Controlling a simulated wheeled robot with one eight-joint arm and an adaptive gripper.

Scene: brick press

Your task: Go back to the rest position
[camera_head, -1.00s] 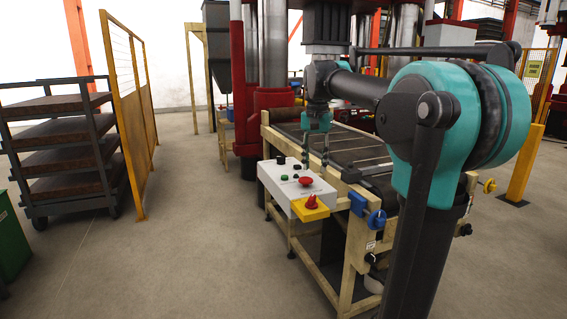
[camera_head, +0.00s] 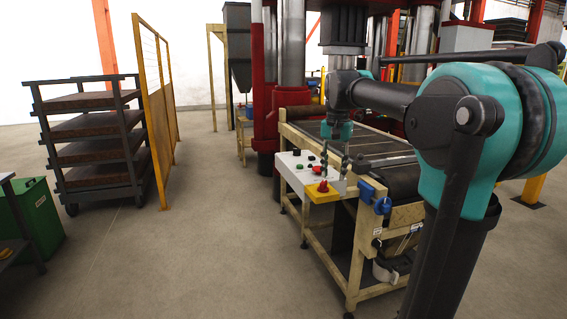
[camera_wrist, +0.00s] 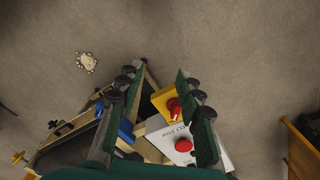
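My gripper (camera_head: 334,172) hangs fingers down at the front end of the press table (camera_head: 392,215), above or beside the control panel. The wrist view shows my gripper (camera_wrist: 157,78) with its two fingers spread well apart and nothing held between them. The white control panel (camera_head: 291,174) carries a red button, a green button and a yellow box with a red switch (camera_head: 322,188). In the wrist view the red button (camera_wrist: 183,145) and the yellow box (camera_wrist: 159,98) show below and between the fingers. My arm hides part of the press table.
A rack with brown shelves (camera_head: 97,128) and a yellow fence (camera_head: 156,110) stand at the left. A green bin (camera_head: 36,218) is at the lower left. Bare floor (camera_head: 190,250) lies between these and the press table. The red press column (camera_head: 290,97) rises behind the panel.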

